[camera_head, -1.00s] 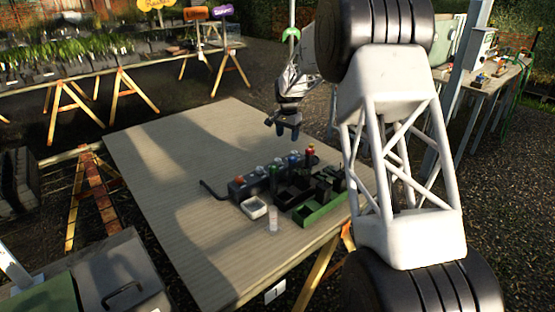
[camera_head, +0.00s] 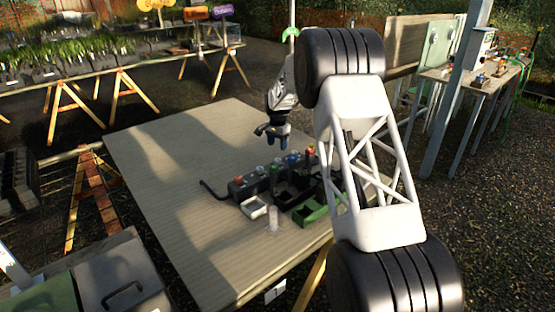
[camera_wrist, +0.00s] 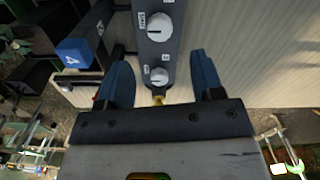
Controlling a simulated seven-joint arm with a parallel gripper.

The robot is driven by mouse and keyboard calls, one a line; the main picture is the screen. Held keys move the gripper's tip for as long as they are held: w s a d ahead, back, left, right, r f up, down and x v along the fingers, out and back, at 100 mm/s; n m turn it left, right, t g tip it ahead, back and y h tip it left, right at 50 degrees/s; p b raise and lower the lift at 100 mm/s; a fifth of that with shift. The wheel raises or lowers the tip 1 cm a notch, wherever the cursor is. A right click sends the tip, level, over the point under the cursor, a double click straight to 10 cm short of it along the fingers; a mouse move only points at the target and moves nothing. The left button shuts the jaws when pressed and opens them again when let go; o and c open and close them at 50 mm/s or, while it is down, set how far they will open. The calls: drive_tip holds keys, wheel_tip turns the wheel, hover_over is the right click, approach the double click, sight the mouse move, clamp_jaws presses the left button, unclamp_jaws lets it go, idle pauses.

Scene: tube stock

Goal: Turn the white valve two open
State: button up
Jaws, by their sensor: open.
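A dark valve block (camera_head: 246,190) with coloured knobs in a row stands on the table in the camera_head view. In the wrist view a dark grey strip (camera_wrist: 151,51) carries a larger white knob (camera_wrist: 160,27) and a smaller white knob (camera_wrist: 159,76), with small labels I cannot read surely. Which one is valve two I cannot tell. My gripper (camera_wrist: 162,84) is open, its blue fingers apart on either side of the smaller knob in the picture, with no contact visible. In the camera_head view my gripper (camera_head: 274,139) hangs above the table behind the block.
Black trays (camera_head: 301,193) and a green tray (camera_head: 312,214) sit right of the block. A small white tray (camera_head: 254,207) and a clear cup (camera_head: 272,219) stand in front. A blue piece marked 4 (camera_wrist: 75,53) is near the left finger. The table's left side is clear.

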sight(278, 160)
drive_tip(key=shift+f, duration=3.9)
drive_tip(key=c, duration=0.9)
